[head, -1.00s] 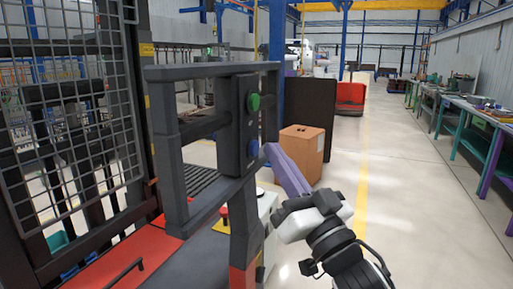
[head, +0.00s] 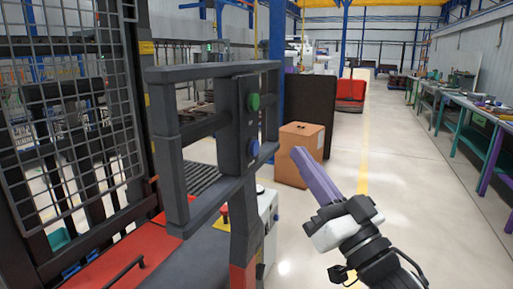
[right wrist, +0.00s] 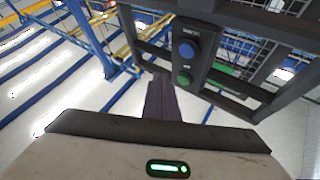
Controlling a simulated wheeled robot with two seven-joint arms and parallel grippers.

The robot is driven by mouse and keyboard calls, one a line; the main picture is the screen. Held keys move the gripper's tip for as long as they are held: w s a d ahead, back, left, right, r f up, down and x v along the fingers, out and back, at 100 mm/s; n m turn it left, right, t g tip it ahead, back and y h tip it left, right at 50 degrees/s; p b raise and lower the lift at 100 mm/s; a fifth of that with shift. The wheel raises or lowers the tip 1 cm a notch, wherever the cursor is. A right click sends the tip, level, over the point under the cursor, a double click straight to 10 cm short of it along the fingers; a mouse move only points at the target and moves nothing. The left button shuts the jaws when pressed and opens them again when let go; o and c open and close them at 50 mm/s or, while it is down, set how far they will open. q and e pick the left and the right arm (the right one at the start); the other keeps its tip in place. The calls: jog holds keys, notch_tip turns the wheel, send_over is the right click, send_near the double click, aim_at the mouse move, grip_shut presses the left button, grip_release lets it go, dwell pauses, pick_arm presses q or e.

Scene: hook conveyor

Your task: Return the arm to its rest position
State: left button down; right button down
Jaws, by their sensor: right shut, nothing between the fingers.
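My right gripper (head: 300,155) shows in the head view to the right of the button panel, with its purple fingers shut and empty. The fingers point up and to the left, apart from the panel. The dark control box (head: 238,125) carries a green button (head: 254,102) above a blue button (head: 253,148). In the right wrist view the purple fingers (right wrist: 163,98) point toward the box, with the blue button (right wrist: 187,50) and green button (right wrist: 185,78) to their upper right. My left gripper is not in view.
A dark frame (head: 215,70) holds the control box. A mesh guard (head: 70,110) stands at left. A red emergency button (head: 224,210) sits on the machine below. A cardboard box (head: 299,150) stands on the floor behind my gripper. The aisle floor at right is clear.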

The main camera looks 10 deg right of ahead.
dwell(0.4)
jog(key=s+f+g+h, duration=0.2)
jog(key=f+g, duration=0.1)
jog(key=f, duration=1.3)
jog(key=s+f+g+h, duration=0.2)
jog(key=f+g, duration=0.2)
jog(key=f, duration=1.2)
jog(key=s+f+n+g, duration=0.1)
jog(key=s+f+g, duration=0.6)
jog(key=s+f, duration=1.3)
notch_tip(320, 180, down, 3)
jog(key=shift+s+a+f+h, duration=0.2)
jog(key=shift+s+h, duration=0.1)
jog(key=shift+h, duration=0.1)
